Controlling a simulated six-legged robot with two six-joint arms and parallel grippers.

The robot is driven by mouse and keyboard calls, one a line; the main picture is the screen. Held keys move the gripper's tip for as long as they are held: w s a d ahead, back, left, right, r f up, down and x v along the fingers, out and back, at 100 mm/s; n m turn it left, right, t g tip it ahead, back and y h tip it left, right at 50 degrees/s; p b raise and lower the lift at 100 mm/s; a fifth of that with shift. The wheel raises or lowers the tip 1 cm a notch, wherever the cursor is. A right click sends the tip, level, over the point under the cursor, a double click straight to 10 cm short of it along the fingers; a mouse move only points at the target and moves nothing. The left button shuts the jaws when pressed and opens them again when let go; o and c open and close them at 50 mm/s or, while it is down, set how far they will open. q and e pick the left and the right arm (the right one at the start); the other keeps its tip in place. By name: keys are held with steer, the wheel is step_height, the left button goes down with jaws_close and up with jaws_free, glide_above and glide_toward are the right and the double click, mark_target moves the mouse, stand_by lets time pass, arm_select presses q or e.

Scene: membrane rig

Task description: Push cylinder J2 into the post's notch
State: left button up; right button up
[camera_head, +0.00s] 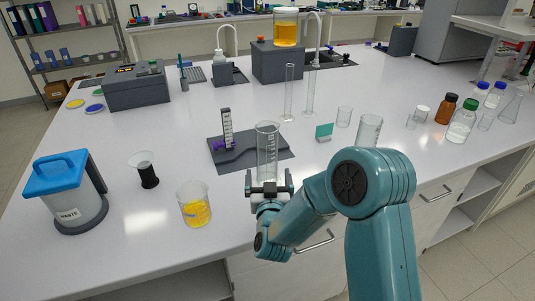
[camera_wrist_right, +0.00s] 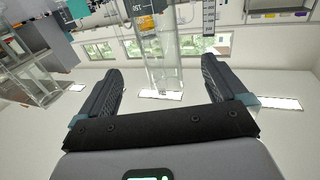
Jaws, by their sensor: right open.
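A clear glass cylinder (camera_head: 267,152), which I take for J2 though no label is readable, stands upright at the near edge of the dark grey base plate (camera_head: 275,159). A post (camera_head: 227,126) with a marked white strip stands on the plate to its left, with a purple part (camera_head: 222,145) low on it. The notch is not clear. My right gripper (camera_head: 270,188) is open and close to the near side of the cylinder. In the right wrist view the cylinder (camera_wrist_right: 162,62) shows between and beyond the open fingers (camera_wrist_right: 165,88). I cannot tell whether they touch it. My left gripper is out of view.
A beaker of yellow liquid (camera_head: 195,207), a funnel on a black stand (camera_head: 146,170) and a blue-lidded waste container (camera_head: 68,190) stand to the left. A teal card (camera_head: 324,131) and glassware (camera_head: 369,130) stand to the right. The table's left middle is clear.

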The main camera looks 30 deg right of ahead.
mark_target(267, 151)
steer(key=p+x, duration=0.1)
steer(key=x, duration=0.5)
steer(key=p+x, duration=0.2)
steer(key=x, duration=0.4)
steer(key=shift+d+f, duration=0.2)
steer(key=shift+w+r, duration=0.1)
